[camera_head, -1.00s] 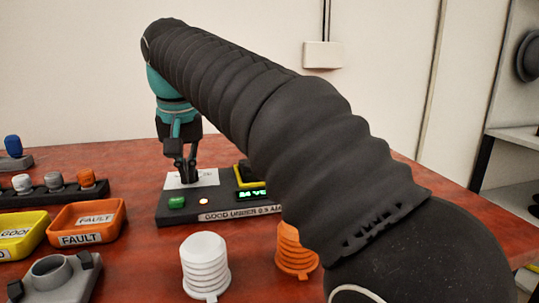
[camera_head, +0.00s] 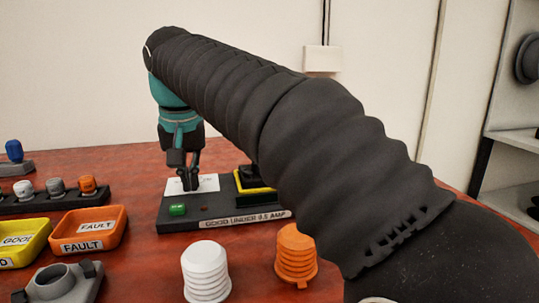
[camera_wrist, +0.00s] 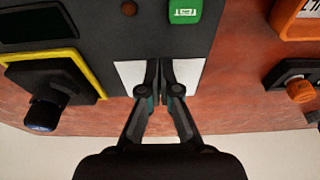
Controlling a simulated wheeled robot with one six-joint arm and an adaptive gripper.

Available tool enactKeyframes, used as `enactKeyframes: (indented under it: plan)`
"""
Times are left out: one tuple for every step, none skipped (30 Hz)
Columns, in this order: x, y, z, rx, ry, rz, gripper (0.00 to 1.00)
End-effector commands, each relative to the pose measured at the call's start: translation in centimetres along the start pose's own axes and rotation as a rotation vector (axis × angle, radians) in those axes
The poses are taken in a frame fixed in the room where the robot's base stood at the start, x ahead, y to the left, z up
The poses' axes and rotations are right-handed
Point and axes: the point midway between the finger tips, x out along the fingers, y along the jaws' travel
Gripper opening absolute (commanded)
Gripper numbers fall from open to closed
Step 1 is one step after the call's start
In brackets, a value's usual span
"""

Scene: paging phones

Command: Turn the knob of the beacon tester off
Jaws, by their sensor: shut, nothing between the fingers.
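The beacon tester (camera_head: 225,212) is a dark panel on the red table, labelled "GOOD UNDER 0.5 AMP". It carries a green button (camera_head: 178,209), a small dark lamp (camera_head: 204,208), and a white plate (camera_head: 209,182). In the wrist view its display (camera_wrist: 38,25) is dark. My gripper (camera_head: 189,184) points down over the white plate, fingers together and empty. The wrist view also shows my gripper (camera_wrist: 160,65) against that plate, with the green button (camera_wrist: 185,9) beyond. The knob is not clearly visible; the fingers cover that spot, and I cannot tell whether they touch it.
A yellow-rimmed socket (camera_wrist: 92,62) holds a dark, blue-tipped part (camera_wrist: 45,112). White (camera_head: 205,270) and orange (camera_head: 295,255) ribbed beacon caps stand in front. At left are an orange FAULT tray (camera_head: 118,240), a yellow GOOD tray (camera_head: 40,238) and a rack of small parts (camera_head: 55,198).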

Motion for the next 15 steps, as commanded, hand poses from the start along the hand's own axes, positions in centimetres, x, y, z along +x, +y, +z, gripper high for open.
enactKeyframes:
  plan:
    - [-0.5, 0.0, -0.1, 0.000, 0.000, 0.000, 0.00]
    - [-0.8, 0.0, -0.2, 0.000, 0.000, 0.000, 0.00]
    - [-1.2, 0.0, -0.3, 0.000, 0.000, 0.000, 0.00]
    - [-1.6, 0.0, -0.4, 0.000, 0.000, 0.000, 0.00]
    - [-1.9, 0.0, -0.5, 0.000, -0.001, 0.000, 0.00]
    - [-2.3, 0.0, -0.6, 0.000, -0.001, 0.000, 0.00]
    - [-2.6, 0.0, -0.7, 0.000, -0.001, 0.000, 0.00]
    - [-2.4, 0.0, -0.7, 0.000, -0.001, 0.000, 0.00]
    - [-2.7, -0.1, -0.8, 0.000, 0.000, 0.000, 0.00]
    - [-3.0, -0.1, -0.9, -0.001, 0.000, 0.000, 0.00]
    - [-3.3, -0.1, -0.9, -0.001, -0.001, 0.000, 0.00]
    - [-3.7, -0.1, -1.0, -0.001, 0.000, 0.000, 0.00]
    - [-4.0, -0.1, -1.1, 0.000, 0.000, 0.000, 0.00]
    - [-4.3, -0.1, -1.2, 0.000, 0.000, 0.000, 0.00]
    - [-4.7, -0.1, -1.3, 0.000, 0.000, 0.000, 0.00]
